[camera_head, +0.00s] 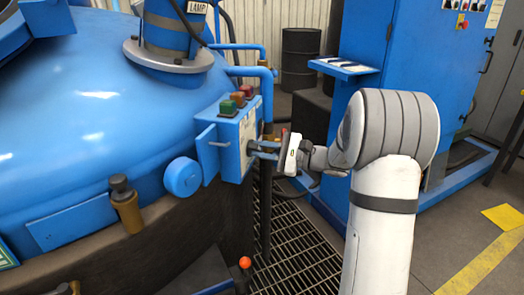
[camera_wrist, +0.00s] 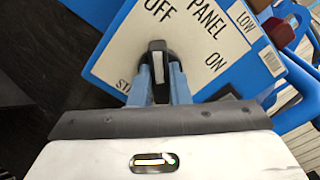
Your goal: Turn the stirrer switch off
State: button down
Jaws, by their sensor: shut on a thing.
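The stirrer switch is a dark knob with a white mark (camera_wrist: 158,62) on the white-faced panel (camera_wrist: 120,50) in the wrist view. "OFF" is printed above the knob, "ON" to its right, and the "ST..." lettering is partly hidden. My gripper (camera_wrist: 158,82) has its two blue-grey fingers shut on the knob, one on each side. In the head view my gripper (camera_head: 256,149) reaches from the right to the front of the blue control box (camera_head: 206,143). The switch itself is hidden or too small to tell there.
Green, orange and red buttons (camera_head: 238,99) sit on top of the control box. The large blue vessel (camera_head: 90,110) fills the left, with pipes behind the box. A blue cabinet (camera_head: 415,70) stands behind my arm. Floor grating (camera_head: 300,245) lies below.

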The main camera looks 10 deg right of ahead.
jog(key=c, duration=1.4)
grip_release()
jog(key=shift+o, duration=0.2)
jog(key=p+v, duration=0.1)
jog(key=v, duration=0.6)
jog(key=shift+s+d, duration=0.2)
jog(key=shift+d, duration=0.15)
